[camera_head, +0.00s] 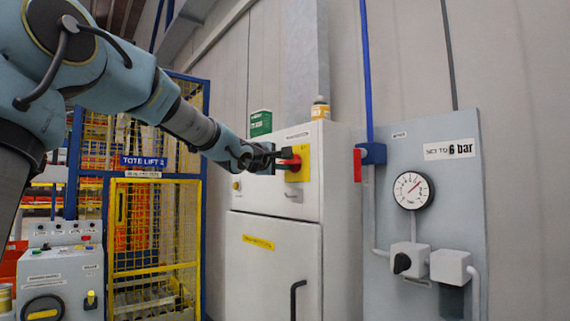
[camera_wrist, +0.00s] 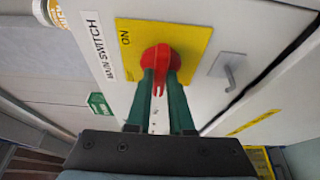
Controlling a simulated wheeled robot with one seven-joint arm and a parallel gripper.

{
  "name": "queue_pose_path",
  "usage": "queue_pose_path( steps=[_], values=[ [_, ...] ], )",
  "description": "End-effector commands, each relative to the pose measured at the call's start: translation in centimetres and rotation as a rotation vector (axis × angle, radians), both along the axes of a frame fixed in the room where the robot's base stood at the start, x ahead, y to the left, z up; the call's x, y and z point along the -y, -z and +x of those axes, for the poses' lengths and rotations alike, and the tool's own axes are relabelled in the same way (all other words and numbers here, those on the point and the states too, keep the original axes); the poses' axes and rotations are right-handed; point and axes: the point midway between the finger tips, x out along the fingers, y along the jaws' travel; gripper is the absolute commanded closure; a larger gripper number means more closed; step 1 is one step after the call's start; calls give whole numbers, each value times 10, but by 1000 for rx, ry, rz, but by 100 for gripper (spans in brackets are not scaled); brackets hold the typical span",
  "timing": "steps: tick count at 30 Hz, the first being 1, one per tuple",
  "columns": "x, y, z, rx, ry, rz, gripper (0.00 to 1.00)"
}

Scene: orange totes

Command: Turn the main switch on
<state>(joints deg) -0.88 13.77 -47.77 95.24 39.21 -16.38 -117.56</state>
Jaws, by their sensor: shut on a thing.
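The main switch is a red rotary handle (camera_head: 291,163) on a yellow plate (camera_head: 304,164), on the upper front of the light grey cabinet. In the wrist view the red handle (camera_wrist: 160,60) sits on the yellow plate (camera_wrist: 190,38), beside a "MAIN SWITCH" label (camera_wrist: 98,46) and the word "ON". My gripper (camera_head: 277,160) reaches in from the left. Its two green fingers (camera_wrist: 161,88) are shut on the red handle, one on each side. The fingers hide part of the handle, so its exact setting is hard to tell.
The cabinet (camera_head: 272,250) has a black door handle (camera_head: 297,298) below and a small metal latch (camera_wrist: 228,77) near the switch. A gauge panel (camera_head: 450,220) is right; a yellow cage (camera_head: 155,230) is left.

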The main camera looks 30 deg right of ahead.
Motion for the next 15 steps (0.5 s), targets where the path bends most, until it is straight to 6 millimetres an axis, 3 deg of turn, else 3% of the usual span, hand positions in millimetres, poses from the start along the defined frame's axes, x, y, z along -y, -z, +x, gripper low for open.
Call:
queue_pose_path(
  steps=[8,15],
  values=[
    [1,3,-1,79,0,15,100],
    [0,6,0,253,-1,49,100]
  ],
)
